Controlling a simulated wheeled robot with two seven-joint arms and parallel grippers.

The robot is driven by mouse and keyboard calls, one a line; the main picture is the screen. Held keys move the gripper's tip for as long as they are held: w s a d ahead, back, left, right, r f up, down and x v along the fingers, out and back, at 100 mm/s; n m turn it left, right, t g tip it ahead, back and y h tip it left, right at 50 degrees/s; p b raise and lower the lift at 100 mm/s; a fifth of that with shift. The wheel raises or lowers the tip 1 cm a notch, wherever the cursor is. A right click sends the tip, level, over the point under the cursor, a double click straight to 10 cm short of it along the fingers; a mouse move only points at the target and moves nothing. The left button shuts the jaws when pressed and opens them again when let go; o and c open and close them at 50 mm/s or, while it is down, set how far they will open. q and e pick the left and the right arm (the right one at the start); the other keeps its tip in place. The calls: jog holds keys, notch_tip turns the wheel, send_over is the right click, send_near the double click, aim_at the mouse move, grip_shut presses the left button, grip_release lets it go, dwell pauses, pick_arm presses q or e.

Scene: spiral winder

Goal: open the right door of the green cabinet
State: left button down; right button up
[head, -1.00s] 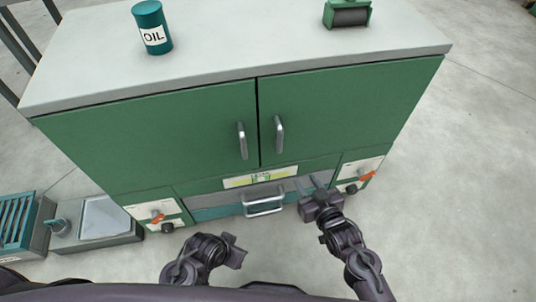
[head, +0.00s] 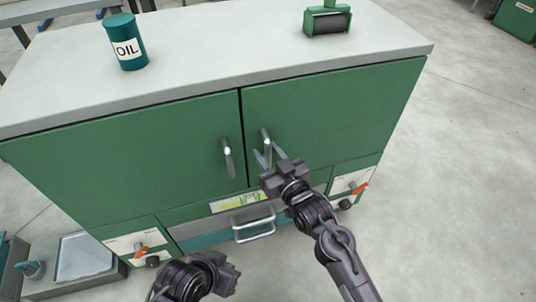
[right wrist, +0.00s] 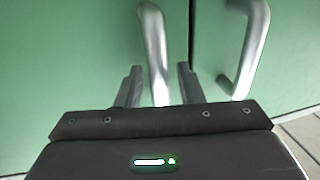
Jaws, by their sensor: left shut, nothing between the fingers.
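The green cabinet's right door (head: 335,105) is closed, flush with the left door (head: 120,150). Its upright silver handle (head: 265,143) stands near the middle seam. My right gripper (head: 268,157) is at this handle with its fingers open. In the right wrist view the handle (right wrist: 154,45) shows between the two fingertips (right wrist: 160,78), with a gap on each side. The left door's handle (head: 228,158) also shows in the right wrist view (right wrist: 245,50), to the right. My left gripper (head: 228,278) is low in front of the cabinet, shut and empty.
A teal oil can (head: 126,42) and a green roller device (head: 327,20) stand on the grey cabinet top (head: 220,50). Below the doors are a drawer handle (head: 253,224) and panels with orange levers (head: 141,252).

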jog(key=shift+c, duration=0.2)
grip_shut()
jog(key=shift+s, duration=0.1)
